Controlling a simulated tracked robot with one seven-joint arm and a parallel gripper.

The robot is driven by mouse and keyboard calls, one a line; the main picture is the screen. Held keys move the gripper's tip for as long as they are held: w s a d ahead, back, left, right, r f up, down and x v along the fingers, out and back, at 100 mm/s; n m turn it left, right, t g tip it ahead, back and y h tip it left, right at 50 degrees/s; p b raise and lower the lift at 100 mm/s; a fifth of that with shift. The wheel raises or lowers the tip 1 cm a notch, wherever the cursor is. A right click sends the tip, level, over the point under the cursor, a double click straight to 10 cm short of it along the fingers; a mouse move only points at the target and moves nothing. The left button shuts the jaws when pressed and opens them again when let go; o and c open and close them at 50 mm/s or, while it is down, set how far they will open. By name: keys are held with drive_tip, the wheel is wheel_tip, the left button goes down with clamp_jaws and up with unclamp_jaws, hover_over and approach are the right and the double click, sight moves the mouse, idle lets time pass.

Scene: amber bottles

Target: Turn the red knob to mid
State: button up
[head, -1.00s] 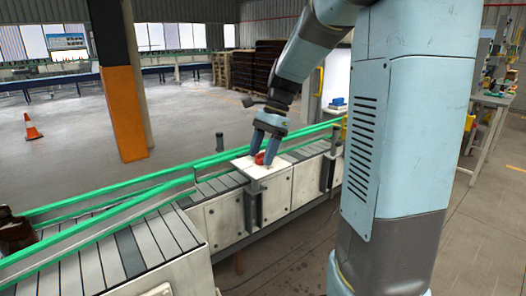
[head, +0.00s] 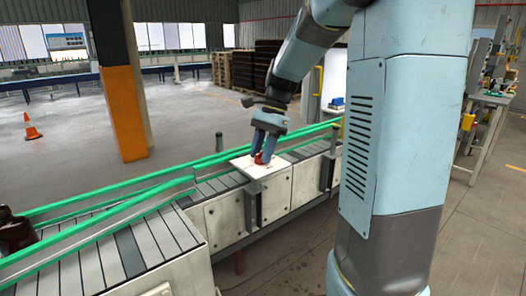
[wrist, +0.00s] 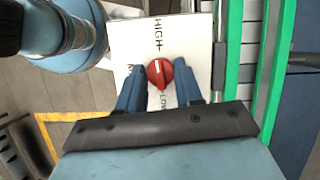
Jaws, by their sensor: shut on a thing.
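The red knob (wrist: 160,73) sits on a white panel (wrist: 123,48). The panel reads HIGH on the far side, LOW on the near side, and a partly hidden word starting with M on the left. The knob's white pointer mark points roughly towards HIGH. My gripper (wrist: 159,77) has one finger on each side of the knob and is shut on it. In the head view my gripper (head: 264,152) points down at the panel (head: 252,171), and the red knob (head: 259,158) shows partly between the fingers.
A grey post (head: 252,205) stands at the panel's front side. An orange and black column (head: 122,100) stands behind the conveyor at left. An orange cone (head: 31,127) is farther off.

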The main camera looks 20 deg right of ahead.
drive_tip(key=n, duration=0.2)
drive_tip(key=n+g, duration=0.1)
drive_tip(key=n, duration=0.1)
drive_tip(key=shift+w+a+r+h, duration=0.1)
drive_tip(key=shift+w+h, duration=0.1)
drive_tip(key=shift+h, duration=0.2)
drive_tip(key=n, duration=0.2)
drive_tip(key=n+g+h, duration=0.1)
drive_tip(key=n, duration=0.1)
drive_tip(key=shift+a+n+h, duration=0.1)
drive_tip(key=shift+n+h, duration=0.2)
drive_tip(key=shift+n, duration=0.1)
drive_tip(key=n, duration=0.2)
drive_tip(key=n+h, duration=0.1)
drive_tip(key=n, duration=0.1)
drive_tip(key=shift+a+g+h, duration=0.15)
drive_tip(key=shift+g+h, duration=0.15)
drive_tip(key=shift+n+h, duration=0.6)
drive_tip(key=shift+n, duration=1.2)
drive_tip(key=o, duration=1)
drive_tip(key=v, duration=1.3)
drive_tip(key=shift+w+a+r, duration=0.15)
drive_tip(key=shift+a+r, duration=0.05)
drive_tip(key=shift+r, duration=0.05)
